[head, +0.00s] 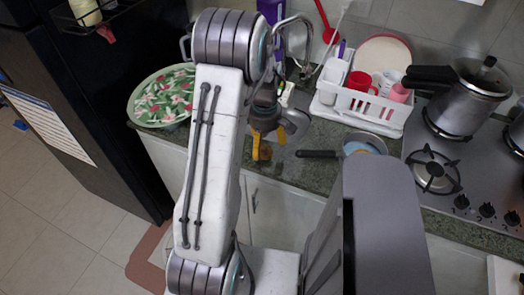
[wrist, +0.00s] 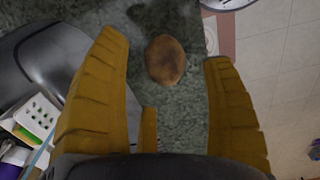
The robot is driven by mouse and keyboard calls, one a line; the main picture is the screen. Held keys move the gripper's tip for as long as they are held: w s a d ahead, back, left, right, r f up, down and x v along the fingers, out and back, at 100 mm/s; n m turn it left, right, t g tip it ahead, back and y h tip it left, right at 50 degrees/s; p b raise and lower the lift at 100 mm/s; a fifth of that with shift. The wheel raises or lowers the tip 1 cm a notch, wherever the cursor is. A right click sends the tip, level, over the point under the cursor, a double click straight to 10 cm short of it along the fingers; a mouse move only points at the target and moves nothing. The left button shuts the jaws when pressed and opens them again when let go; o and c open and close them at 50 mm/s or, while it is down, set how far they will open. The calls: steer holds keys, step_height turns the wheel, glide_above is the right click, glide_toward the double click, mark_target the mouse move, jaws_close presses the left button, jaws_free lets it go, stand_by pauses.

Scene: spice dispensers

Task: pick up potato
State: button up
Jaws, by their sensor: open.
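The brown oval potato (wrist: 165,60) lies on the dark green speckled countertop (wrist: 178,120). In the wrist view it sits between the yellow fingers of my gripper (wrist: 164,49), near the level of the fingertips, with a gap on both sides. My gripper is open and empty. In the head view my gripper (head: 260,148) is over the counter's front part, partly hidden by my arm. I cannot clearly tell the potato from the yellow fingers there.
A pan (head: 362,142) with a dark handle lies on the counter to the right. A white dish rack (head: 358,108) stands behind it. A pressure cooker (head: 468,98) is on the stove (head: 440,150). A patterned round tray (head: 163,96) is on the left, beside a black fridge (head: 100,100).

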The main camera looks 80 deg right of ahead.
mark_target(263, 148)
steer(key=f, duration=0.2)
steer(key=f+p, duration=0.1)
steer(key=shift+w+a, duration=0.2)
steer(key=shift+a, duration=0.1)
steer(key=shift+f, duration=0.8)
steer(key=c, duration=1.2)
